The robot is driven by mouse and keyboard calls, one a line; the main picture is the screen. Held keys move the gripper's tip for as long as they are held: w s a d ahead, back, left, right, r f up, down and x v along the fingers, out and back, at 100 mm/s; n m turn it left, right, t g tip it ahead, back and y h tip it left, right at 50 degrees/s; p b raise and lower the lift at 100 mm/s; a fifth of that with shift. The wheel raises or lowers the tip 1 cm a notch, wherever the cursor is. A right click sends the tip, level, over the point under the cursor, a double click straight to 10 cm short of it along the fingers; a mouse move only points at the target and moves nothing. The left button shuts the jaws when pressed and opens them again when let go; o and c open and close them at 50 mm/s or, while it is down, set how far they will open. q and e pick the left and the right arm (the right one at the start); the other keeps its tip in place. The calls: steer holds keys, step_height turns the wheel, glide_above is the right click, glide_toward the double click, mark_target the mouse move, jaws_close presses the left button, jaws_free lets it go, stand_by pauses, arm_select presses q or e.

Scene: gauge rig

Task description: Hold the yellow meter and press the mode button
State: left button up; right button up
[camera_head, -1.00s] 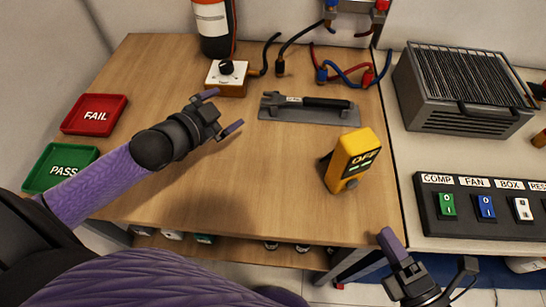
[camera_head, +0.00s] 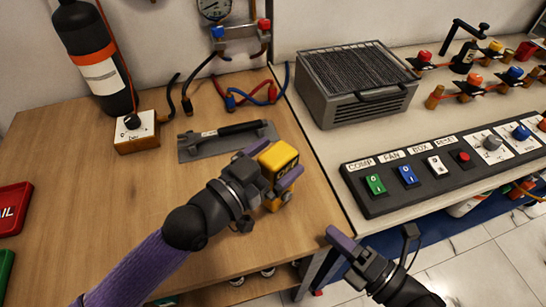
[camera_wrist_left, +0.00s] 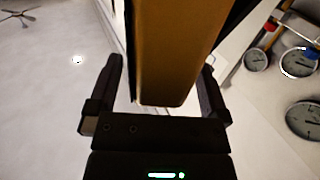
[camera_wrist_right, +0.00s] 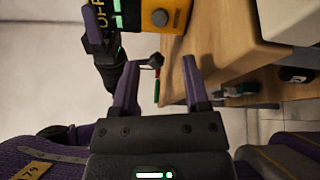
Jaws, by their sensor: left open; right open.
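The yellow meter (camera_head: 279,155) stands upright near the front right of the wooden table. My left gripper (camera_head: 272,165) is open with its fingers on either side of the meter. In the left wrist view the meter's yellow-brown body (camera_wrist_left: 175,60) fills the space between the fingers; I cannot tell whether they touch it. In the right wrist view the meter (camera_wrist_right: 137,20) shows its display edge and a round grey button (camera_wrist_right: 160,17). My right gripper (camera_head: 372,238) is open and empty, off the table's front edge, below and right of the meter.
A white dial box (camera_head: 136,132) and a black cylinder (camera_head: 95,60) stand at the back left. A switch panel (camera_head: 430,172) and a grilled box (camera_head: 357,82) occupy the right bench. The table's middle left is clear.

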arm_select(q)
steer(key=shift+w, duration=0.1)
jaws_close()
arm_select(e)
jaws_close()
stand_by(0.3)
stand_by(1.4)
